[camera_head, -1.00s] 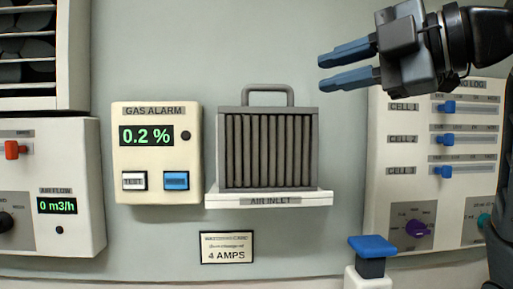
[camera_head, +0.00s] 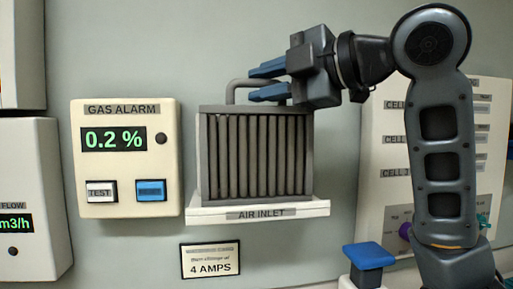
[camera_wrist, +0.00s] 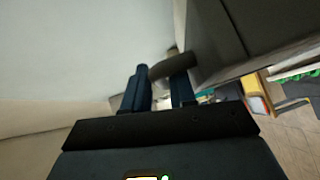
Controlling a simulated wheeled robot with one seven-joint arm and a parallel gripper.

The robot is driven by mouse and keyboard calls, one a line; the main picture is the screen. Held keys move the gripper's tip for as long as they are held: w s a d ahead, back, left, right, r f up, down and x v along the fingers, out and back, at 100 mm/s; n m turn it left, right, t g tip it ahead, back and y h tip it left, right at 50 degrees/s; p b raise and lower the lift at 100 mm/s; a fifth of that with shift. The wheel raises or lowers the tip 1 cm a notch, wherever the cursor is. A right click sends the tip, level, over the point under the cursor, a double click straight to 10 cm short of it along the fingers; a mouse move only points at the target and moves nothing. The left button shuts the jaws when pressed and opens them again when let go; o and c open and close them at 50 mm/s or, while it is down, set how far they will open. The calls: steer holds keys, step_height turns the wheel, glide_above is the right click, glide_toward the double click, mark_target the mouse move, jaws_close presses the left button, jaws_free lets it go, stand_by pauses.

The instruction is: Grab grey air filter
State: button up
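The grey air filter (camera_head: 255,155) stands upright on the white air inlet shelf (camera_head: 305,209), with its pleated face forward and a looped handle (camera_head: 231,90) on top. My gripper (camera_head: 264,82) reaches in from the right at handle height. Its two blue fingers are apart, one above and one below the level of the handle's top bar, and overlap its right part. In the wrist view the handle (camera_wrist: 170,66) lies at the fingertips (camera_wrist: 160,88), with a gap between the fingers. I cannot tell whether either finger touches it. The filter's body (camera_wrist: 235,35) fills the upper right there.
A gas alarm box (camera_head: 127,185) reading 0.2 % is on the wall left of the filter. A cell log panel (camera_head: 375,160) is to the right, partly behind my arm. A blue-topped post (camera_head: 369,256) stands low in front. A 4 AMPS sign (camera_head: 210,261) hangs below the shelf.

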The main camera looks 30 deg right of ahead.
steer(key=shift+w+a, duration=0.1)
steer(key=shift+w, duration=0.2)
steer(key=shift+c, duration=0.2)
jaws_close()
stand_by(1.0)
